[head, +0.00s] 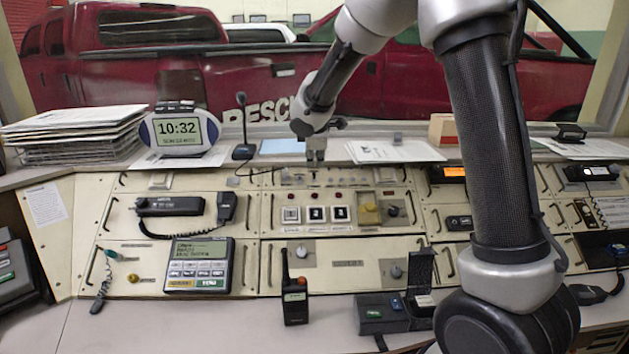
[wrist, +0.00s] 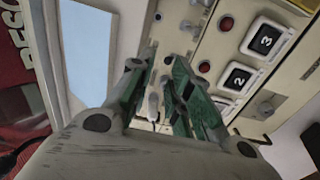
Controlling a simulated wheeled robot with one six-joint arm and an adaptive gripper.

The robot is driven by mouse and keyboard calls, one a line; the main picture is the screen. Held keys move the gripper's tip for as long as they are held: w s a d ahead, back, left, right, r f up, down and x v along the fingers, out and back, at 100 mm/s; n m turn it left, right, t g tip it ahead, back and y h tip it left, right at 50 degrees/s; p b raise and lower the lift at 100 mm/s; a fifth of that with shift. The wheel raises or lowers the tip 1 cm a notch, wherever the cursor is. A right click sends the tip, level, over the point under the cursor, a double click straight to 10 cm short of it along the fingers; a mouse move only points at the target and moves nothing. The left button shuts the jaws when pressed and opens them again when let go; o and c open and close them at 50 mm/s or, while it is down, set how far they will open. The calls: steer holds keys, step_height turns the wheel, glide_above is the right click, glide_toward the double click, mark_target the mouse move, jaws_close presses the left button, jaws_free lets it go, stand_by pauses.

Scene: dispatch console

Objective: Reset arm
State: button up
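My gripper (head: 316,158) hangs at the end of my arm over the top edge of the console (head: 390,247), above a row of small switches and red lamps. In the wrist view my gripper (wrist: 157,100) shows two green-padded fingers with a gap between them. A small pale metal switch lever (wrist: 153,106) shows in that gap, and I cannot tell whether the fingers touch it. Nothing is clearly held. The numbered buttons 3 (wrist: 266,39) and 2 (wrist: 238,78) lie to the right of the fingers in the wrist view.
A radio handset (head: 295,288) and an open dark box (head: 397,312) stand on the front desk. A desk microphone (head: 243,130), a clock (head: 180,133) and paper stacks (head: 75,135) line the back ledge. My arm covers part of the right side.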

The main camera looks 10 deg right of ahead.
steer(key=s+d+f+m+g+h, duration=0.1)
steer(key=s+d+f+m+g, duration=0.2)
steer(key=s, duration=0.4)
steer(key=s+d+r+m, duration=0.3)
steer(key=s+d+m, duration=0.1)
steer(key=s, duration=0.7)
steer(key=s+d+r+m+y, duration=0.1)
steer(key=s+d+r+m, duration=0.2)
steer(key=s, duration=0.8)
steer(key=s+d+r+m+t+y, duration=0.1)
steer(key=s+d+r+m, duration=0.3)
steer(key=s, duration=0.8)
steer(key=shift+d+r+m, duration=0.35)
steer(key=shift+r+m, duration=0.15)
steer(key=shift+m, duration=0.4)
